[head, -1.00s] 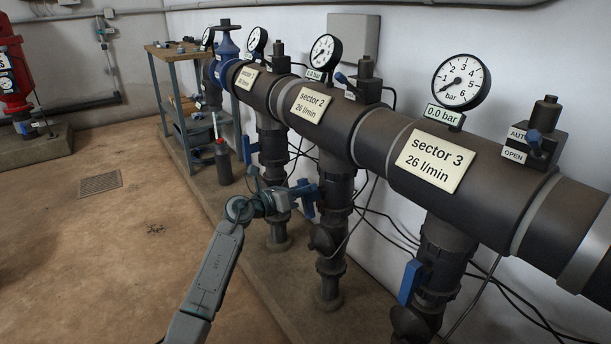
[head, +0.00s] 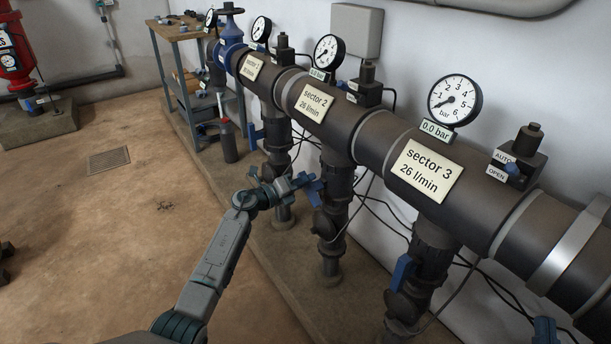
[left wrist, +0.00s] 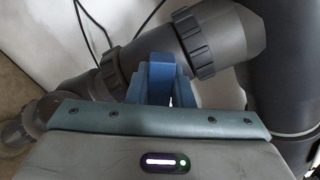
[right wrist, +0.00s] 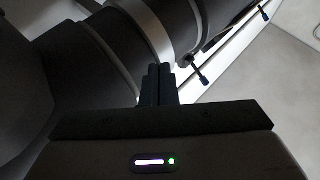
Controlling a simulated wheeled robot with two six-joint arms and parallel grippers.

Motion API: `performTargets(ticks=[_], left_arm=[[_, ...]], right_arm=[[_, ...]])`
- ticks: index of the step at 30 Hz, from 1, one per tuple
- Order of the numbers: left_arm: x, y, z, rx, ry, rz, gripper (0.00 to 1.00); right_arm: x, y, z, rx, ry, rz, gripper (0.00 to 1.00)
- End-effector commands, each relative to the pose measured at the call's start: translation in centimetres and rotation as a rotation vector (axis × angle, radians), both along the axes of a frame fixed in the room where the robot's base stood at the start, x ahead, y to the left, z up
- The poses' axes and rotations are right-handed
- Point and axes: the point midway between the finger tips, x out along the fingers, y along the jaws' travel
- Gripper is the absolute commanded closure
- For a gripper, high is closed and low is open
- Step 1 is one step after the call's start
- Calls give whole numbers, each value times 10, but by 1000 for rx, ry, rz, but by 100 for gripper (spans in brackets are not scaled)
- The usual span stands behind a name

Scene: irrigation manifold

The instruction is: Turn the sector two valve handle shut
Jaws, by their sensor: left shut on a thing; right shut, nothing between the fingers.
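The sector two line hangs below the label "sector 2" (head: 314,102). Its blue valve handle (head: 317,193) is on the near side of the vertical pipe. My left gripper (head: 309,185) reaches it from the left and is shut on it. In the left wrist view the blue handle (left wrist: 163,62) stands between the fingers, in front of grey pipe fittings; its exact angle is hard to tell. My right gripper (right wrist: 157,85) is shut and empty in the right wrist view, close to a large dark pipe.
The sector three blue handle (head: 400,273) hangs along its pipe at the right. The sector one handle (head: 252,135) is further back. Black cables (head: 375,215) run behind the pipes. A shelf bench (head: 185,32) stands at the back.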

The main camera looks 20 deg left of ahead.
Motion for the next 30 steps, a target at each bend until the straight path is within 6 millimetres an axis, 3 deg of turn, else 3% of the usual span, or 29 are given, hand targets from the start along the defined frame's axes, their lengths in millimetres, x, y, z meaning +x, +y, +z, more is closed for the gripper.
performTargets(ticks=[8, 12, 18, 22, 30], left_arm=[[1, 2, -1, -103, 83, 1, 100], [2, 2, -3, -156, 124, 0, 100], [2, 3, -5, -236, 186, 0, 100], [2, 3, -7, -286, 226, 0, 100], [2, 4, -11, -382, 300, 1, 100]], right_arm=[[-8, 5, -89, 31, 505, 20, 100], [-29, 9, -132, 43, 747, 38, 100], [-69, 16, -178, 51, 1050, 65, 100], [-85, 17, -189, 37, 1171, 72, 100], [-92, 12, -186, -14, 1277, 59, 100]])
